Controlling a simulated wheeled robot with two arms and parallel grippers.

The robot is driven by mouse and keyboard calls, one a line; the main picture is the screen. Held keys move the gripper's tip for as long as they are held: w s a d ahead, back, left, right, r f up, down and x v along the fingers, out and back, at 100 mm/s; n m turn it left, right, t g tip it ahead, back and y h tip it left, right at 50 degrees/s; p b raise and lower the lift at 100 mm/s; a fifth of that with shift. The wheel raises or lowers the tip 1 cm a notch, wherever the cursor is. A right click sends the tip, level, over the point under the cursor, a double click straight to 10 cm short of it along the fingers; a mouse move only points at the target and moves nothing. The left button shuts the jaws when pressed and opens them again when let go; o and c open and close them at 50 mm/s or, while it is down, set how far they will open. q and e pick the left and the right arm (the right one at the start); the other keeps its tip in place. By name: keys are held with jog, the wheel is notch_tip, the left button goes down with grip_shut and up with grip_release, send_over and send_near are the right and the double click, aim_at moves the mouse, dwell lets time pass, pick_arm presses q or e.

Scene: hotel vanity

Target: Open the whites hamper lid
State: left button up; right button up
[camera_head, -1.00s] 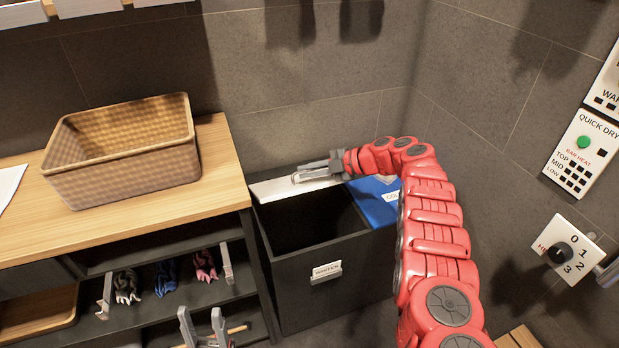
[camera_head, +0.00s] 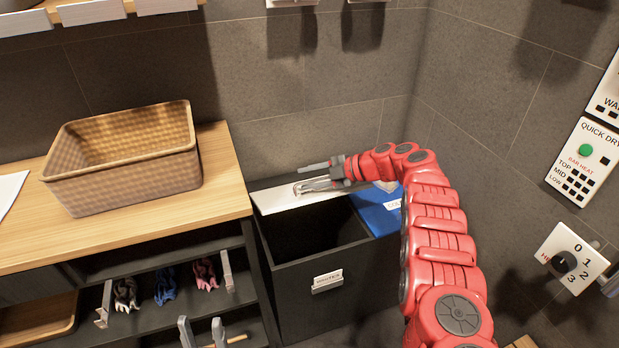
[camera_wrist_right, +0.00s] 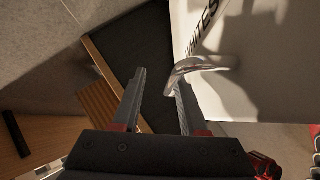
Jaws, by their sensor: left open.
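The whites hamper (camera_head: 305,290) is a dark bin with a labelled front plate (camera_head: 327,281). Its dark inside shows open in front of the raised white lid (camera_head: 285,201), which stands at the back near the wall. My right gripper (camera_head: 312,178) is at the lid's metal handle. In the right wrist view its two fingers (camera_wrist_right: 160,98) are apart, and the handle (camera_wrist_right: 195,70) lies by the right finger; I cannot tell if they touch. The lid there (camera_wrist_right: 240,60) bears the letters WHITES. My left gripper (camera_head: 202,334) is open and low, left of the hamper.
A blue lid (camera_head: 380,212) lies right of the whites opening, partly behind my right arm. A wooden counter (camera_head: 225,190) with a woven basket (camera_head: 120,165) stands left, above shelves with small cloths (camera_head: 165,285). A tiled wall is close on the right.

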jog(key=shift+r, duration=0.1)
jog(key=shift+s+d+r, duration=0.1)
jog(key=shift+d+r, duration=0.05)
jog(key=shift+d, duration=0.05)
jog(key=p+v, duration=0.2)
jog(key=v, duration=0.2)
jog(key=shift+d+r, duration=0.1)
jog(key=v, duration=1.2)
jog(key=shift+d+p, duration=0.3)
jog(key=shift+p, duration=0.15)
jog(key=shift+s, duration=0.1)
